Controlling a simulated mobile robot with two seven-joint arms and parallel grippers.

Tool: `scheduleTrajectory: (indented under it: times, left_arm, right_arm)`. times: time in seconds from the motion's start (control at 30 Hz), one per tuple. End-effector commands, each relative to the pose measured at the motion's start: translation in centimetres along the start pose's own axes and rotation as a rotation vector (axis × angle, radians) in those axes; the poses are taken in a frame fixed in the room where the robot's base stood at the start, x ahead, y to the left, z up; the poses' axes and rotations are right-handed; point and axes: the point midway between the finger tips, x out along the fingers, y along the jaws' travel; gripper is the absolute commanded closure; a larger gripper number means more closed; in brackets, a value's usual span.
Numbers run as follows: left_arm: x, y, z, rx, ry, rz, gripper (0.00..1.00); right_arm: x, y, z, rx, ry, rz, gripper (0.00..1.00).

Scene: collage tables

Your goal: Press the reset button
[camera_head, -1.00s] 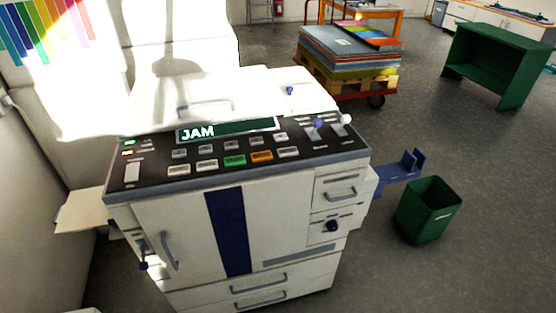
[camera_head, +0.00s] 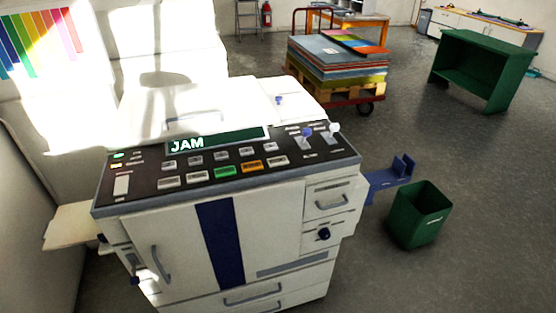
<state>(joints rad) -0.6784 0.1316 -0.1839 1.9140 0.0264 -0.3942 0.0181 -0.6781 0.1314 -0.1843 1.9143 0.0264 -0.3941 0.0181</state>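A large white copier-like machine (camera_head: 270,222) with a dark blue stripe stands in the middle of the head view. Its black control panel (camera_head: 140,182) faces me on top. The display (camera_head: 218,139) reads "JAM". Below it are rows of grey buttons, a green button (camera_head: 228,171) and an orange button (camera_head: 252,166). Two levers with a blue knob (camera_head: 307,132) and a white knob (camera_head: 334,127) are at the panel's right. The button labels are too small to read, so I cannot tell which is the reset button. Neither of my grippers is in view.
A green bin (camera_head: 420,215) stands on the floor right of the machine, near a blue side bracket (camera_head: 388,180). A cart with stacked sheets (camera_head: 338,58) and a green open-fronted bench (camera_head: 484,68) stand further back. Grey floor between them is clear.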

Motion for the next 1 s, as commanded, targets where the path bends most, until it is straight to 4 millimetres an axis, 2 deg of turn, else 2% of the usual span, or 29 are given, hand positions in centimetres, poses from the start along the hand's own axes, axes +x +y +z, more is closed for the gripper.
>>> scheduleTrajectory:
  times: [0.07, 0.8, 1.0]
  left_arm:
    - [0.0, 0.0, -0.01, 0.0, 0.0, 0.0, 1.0]
    - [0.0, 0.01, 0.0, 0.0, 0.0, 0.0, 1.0]
    - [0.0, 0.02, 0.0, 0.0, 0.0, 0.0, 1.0]
  right_arm:
    - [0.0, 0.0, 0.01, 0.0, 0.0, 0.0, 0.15]
    - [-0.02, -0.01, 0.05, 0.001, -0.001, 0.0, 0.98]
    - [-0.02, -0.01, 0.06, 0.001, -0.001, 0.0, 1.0]
